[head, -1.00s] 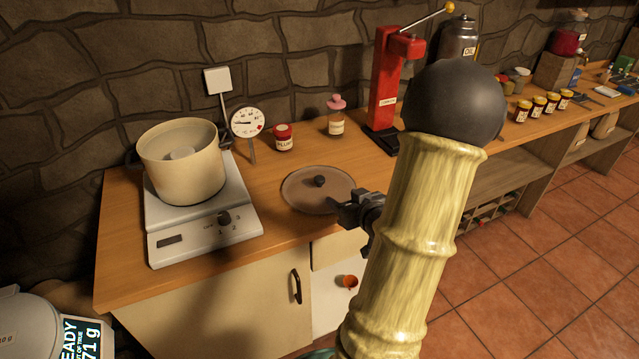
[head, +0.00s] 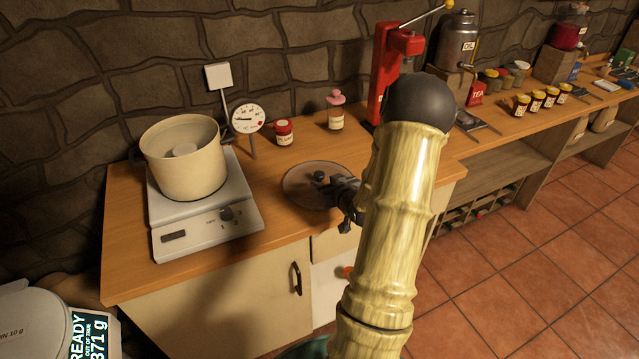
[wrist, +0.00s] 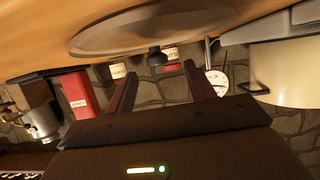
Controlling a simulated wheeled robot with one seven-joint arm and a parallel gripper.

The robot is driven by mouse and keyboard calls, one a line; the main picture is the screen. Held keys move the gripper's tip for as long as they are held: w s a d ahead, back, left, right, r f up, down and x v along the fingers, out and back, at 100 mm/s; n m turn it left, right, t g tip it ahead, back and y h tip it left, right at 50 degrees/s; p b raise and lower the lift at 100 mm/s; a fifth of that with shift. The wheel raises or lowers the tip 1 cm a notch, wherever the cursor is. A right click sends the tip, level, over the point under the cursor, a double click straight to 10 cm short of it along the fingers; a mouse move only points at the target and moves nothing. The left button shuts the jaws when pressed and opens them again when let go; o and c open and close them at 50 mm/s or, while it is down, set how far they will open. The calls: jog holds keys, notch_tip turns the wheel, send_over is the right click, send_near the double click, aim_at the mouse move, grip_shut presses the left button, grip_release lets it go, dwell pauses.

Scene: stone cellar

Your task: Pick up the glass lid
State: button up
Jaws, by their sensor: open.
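The glass lid (head: 300,190) lies flat on the wooden counter, a round see-through disc with a dark rim and a dark knob (head: 319,176) on top. In the wrist view, which is upside down, the lid (wrist: 110,38) and its knob (wrist: 156,57) show beyond the fingers. My gripper (wrist: 165,82) is open and empty, with the knob ahead of and between its two fingertips. In the head view my gripper (head: 335,187) is at the lid's right side, close to the knob; my arm hides part of it. I cannot tell whether it touches the lid.
A cream pot (head: 183,170) stands on a white hot plate (head: 205,225) left of the lid. A dial gauge (head: 247,118), a red-lidded jar (head: 284,133) and a pink-topped bottle (head: 335,112) stand behind. A red press (head: 392,65) stands at back right. Counter in front of the lid is clear.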

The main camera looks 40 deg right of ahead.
aim_at(321, 176)
jog(key=shift+w, duration=0.1)
jog(key=shift+w+d, duration=0.2)
jog(key=shift+w, duration=0.1)
jog(key=p+x, duration=0.1)
jog(key=x, duration=0.3)
jog(key=shift+w+d, duration=0.2)
jog(key=shift+d, duration=0.05)
jog(key=shift+c, duration=0.4)
jog(key=shift+r, duration=0.1)
grip_shut()
